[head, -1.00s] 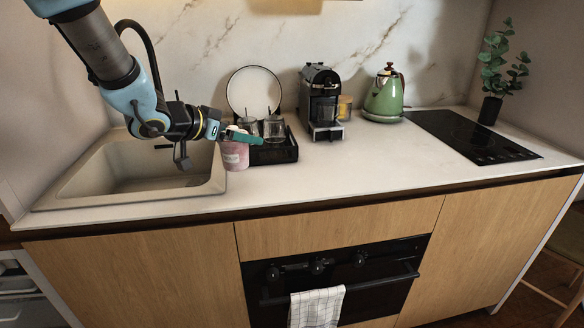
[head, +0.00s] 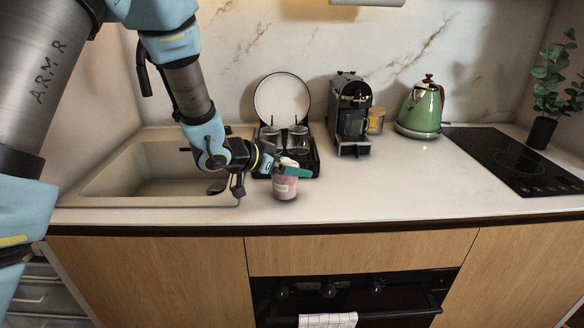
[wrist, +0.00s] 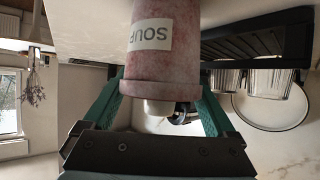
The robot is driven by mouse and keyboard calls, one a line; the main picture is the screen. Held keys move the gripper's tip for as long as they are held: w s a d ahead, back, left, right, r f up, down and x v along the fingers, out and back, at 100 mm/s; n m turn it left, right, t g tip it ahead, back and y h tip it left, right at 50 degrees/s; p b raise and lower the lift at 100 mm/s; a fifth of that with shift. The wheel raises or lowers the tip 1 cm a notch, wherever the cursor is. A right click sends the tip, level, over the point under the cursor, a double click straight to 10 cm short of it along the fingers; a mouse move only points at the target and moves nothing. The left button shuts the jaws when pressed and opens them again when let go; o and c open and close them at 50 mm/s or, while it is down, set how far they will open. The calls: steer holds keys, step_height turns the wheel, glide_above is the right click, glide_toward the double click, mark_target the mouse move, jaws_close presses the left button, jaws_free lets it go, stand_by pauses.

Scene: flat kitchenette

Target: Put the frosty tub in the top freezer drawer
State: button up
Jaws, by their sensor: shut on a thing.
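The frosty tub (head: 285,188) is pink with a pale label, and stands upright over the front of the counter, right of the sink. In the wrist view the tub (wrist: 162,60) appears upside down, with part of the word "SOUP" on its label. My gripper (head: 290,170) is shut on the tub, with its green fingers on either side near the top. I cannot tell whether the tub's base touches the counter. White freezer drawers (head: 38,296) show at the lower left, partly hidden by my arm.
A black dish rack (head: 314,160) with glasses and a plate (head: 282,98) stands just behind the tub. The sink (head: 110,192) is to the left. A coffee machine (head: 350,115), green kettle (head: 420,110) and hob (head: 510,160) are to the right. The front counter strip is clear.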

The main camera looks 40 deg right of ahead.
steer(key=shift+f, duration=0.35)
steer(key=shift+f, duration=0.1)
steer(key=o, duration=1.4)
steer(key=shift+a+r, duration=0.2)
steer(key=b+v, duration=0.2)
steer(key=v, duration=0.9)
steer(key=shift+a, duration=0.3)
steer(key=shift+w+r, duration=0.1)
